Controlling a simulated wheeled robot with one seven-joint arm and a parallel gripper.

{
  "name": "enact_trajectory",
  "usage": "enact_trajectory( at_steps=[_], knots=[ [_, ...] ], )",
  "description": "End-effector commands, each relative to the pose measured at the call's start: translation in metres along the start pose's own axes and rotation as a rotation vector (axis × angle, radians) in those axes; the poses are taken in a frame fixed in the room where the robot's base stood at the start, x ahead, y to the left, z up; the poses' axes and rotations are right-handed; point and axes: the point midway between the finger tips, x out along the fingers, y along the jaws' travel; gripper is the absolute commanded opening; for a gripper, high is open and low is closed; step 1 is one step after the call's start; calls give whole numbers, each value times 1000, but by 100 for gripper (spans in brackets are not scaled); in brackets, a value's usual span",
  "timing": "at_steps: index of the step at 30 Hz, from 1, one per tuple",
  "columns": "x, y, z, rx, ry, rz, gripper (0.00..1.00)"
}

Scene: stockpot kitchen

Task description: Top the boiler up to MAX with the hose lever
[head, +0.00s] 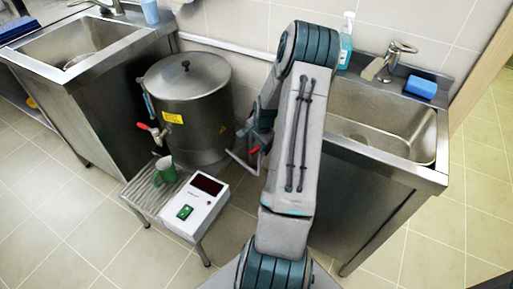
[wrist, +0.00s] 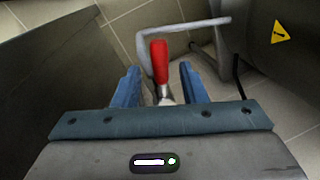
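The steel boiler (head: 190,85) stands lidded between two sink units. A sight tube (head: 148,103) runs up its left side, but its level is too small to read. A tap with a red handle (head: 143,126) sits on its front left. The red hose lever (wrist: 159,60) points up between my fingers in the wrist view; its red end (head: 254,150) also shows at the boiler's right in the head view. My gripper (wrist: 158,70) is open around the lever, with gaps on both sides. In the head view my gripper (head: 259,130) is partly hidden by my arm.
A low stand (head: 137,195) holds a green mug (head: 165,172) and a white box (head: 199,203) with a dark display and green switch. The right sink (head: 385,120) and left sink (head: 75,45) flank the boiler. A grey bent pipe (wrist: 185,25) lies behind the lever.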

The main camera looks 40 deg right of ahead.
Motion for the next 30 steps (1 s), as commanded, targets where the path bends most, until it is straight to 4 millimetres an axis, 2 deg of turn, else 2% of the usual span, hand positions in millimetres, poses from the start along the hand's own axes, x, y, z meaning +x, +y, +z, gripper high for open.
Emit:
enact_trajectory(
  at_steps=[5, 14, 15, 19, 30],
  knots=[
    [15, 0, 0, 0, 0, 0, 38],
    [17, 0, 0, 0, 1, 0, 38],
    [17, 0, 0, 0, 1, 0, 36],
    [17, 0, 0, 0, 1, 0, 0],
    [18, -2, 1, 31, 6, 1, 0]
  ],
)
